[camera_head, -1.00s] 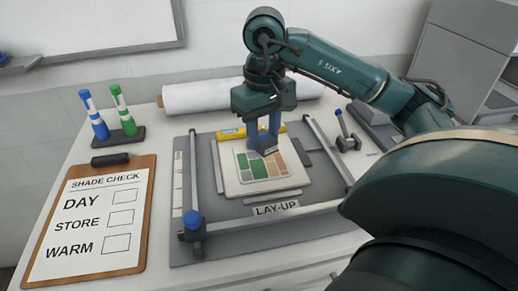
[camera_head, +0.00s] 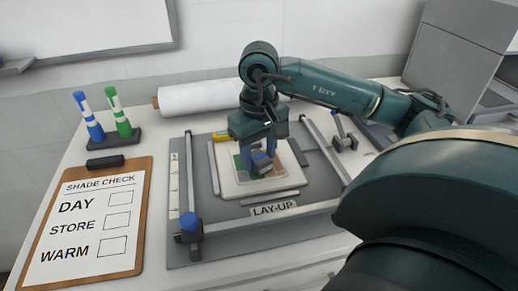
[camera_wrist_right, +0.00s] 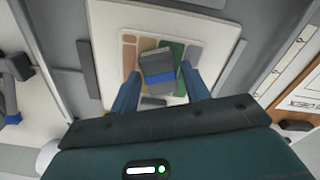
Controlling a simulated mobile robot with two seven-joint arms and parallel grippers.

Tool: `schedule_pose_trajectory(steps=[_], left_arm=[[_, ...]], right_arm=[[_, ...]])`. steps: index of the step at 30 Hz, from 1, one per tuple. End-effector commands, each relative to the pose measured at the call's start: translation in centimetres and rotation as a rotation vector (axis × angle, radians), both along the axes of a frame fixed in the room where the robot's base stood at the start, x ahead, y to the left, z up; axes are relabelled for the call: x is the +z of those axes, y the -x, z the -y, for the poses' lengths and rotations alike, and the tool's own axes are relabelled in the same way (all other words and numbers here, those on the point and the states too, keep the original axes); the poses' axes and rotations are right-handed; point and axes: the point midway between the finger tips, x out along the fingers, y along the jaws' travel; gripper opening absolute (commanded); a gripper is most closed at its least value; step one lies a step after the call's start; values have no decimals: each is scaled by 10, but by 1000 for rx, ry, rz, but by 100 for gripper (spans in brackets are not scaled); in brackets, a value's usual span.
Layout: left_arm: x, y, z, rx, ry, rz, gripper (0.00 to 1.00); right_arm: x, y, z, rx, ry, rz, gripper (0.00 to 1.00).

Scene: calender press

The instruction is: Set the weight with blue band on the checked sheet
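The weight with the blue band (camera_wrist_right: 158,66) is a grey block between the fingers of my right gripper (camera_wrist_right: 162,84). It also shows in the head view (camera_head: 262,163), over the pale sheet with coloured patches (camera_head: 232,187). In the wrist view the weight sits slightly turned to the fingers, with a narrow gap showing beside it, so the gripper looks open around it. The head view shows my right gripper (camera_head: 259,155) low over the sheet. The weight appears to rest on the patches, though its underside is hidden. My left gripper is not in view.
The sheet lies in the grey LAY-UP frame (camera_head: 245,222), with raised rails and a blue knob (camera_head: 190,222). A shade-check clipboard (camera_head: 88,222) and a stand with blue and green markers (camera_head: 113,138) are at left. A white roll (camera_head: 195,98) lies behind.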

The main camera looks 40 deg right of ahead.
Motion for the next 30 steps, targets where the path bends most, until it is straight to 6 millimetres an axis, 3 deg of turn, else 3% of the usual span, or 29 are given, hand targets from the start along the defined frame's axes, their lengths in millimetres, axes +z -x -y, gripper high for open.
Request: schedule_pose_trajectory(steps=[3, 14, 21, 24, 30], left_arm=[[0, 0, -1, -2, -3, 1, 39], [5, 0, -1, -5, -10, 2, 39], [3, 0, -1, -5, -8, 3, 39], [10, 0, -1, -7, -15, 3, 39], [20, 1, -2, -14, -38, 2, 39]], right_arm=[[0, 0, 0, 0, 0, 0, 56], [7, -1, 0, 0, -1, 2, 56], [55, -1, -1, 1, -2, 8, 56], [80, -1, 0, -2, 0, 7, 56], [111, -1, 0, 0, 0, 4, 56]])
